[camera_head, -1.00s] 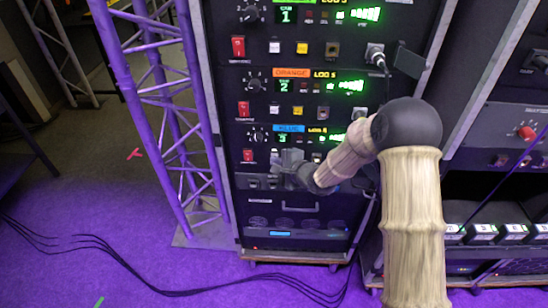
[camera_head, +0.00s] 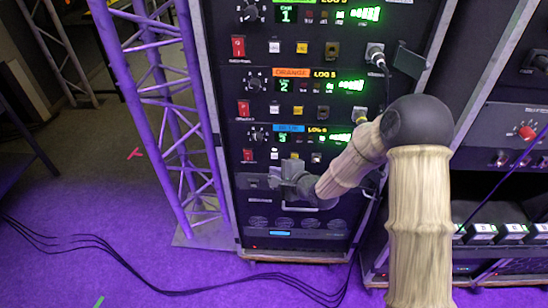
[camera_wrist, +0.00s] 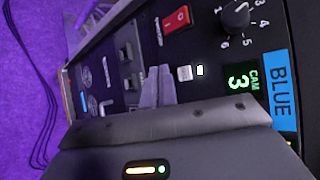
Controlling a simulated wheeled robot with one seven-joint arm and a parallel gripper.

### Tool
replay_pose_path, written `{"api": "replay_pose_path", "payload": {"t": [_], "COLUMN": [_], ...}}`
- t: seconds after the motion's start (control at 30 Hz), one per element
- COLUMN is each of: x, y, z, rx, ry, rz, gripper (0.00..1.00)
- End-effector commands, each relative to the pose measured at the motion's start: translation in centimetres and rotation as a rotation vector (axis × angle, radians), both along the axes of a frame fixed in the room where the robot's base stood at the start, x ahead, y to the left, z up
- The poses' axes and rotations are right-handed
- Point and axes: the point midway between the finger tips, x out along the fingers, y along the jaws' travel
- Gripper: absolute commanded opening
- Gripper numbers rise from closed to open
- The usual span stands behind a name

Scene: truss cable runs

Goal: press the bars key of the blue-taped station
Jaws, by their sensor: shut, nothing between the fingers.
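The blue-taped station is the third row of the rack, with blue tape (camera_head: 290,128) and a green CAM 3 display (camera_head: 283,138). The tape reads BLUE in the wrist view (camera_wrist: 281,90). A white key (camera_head: 274,155) sits in its key row; it also shows in the wrist view (camera_wrist: 184,73) beside a small lit lamp. Its marking is too small to read. My gripper (camera_head: 279,181) is shut and empty, just below that row. In the wrist view its fingers (camera_wrist: 157,86) lie left of the white key, and I cannot tell the gap to the panel.
The station's red rocker switch (camera_wrist: 176,19) and rotary knob (camera_wrist: 237,13) are close to the white key. The orange-taped station (camera_head: 291,72) is directly above. A purple-lit truss (camera_head: 165,100) stands left of the rack. Black cables (camera_head: 130,273) lie on the floor.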

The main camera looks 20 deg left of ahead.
Motion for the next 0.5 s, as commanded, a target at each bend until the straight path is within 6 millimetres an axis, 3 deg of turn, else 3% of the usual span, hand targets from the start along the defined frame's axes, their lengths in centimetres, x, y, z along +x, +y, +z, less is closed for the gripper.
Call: {"api": "replay_pose_path", "payload": {"t": [0.3,0.5], "x": [-2.4,-2.5], "y": [-0.6,-0.6], "z": [0.0,0.0], "rx": [-0.001,0.0], "ry": [0.001,-0.001], "rz": [0.0,0.0], "gripper": [0.0,0.0]}}
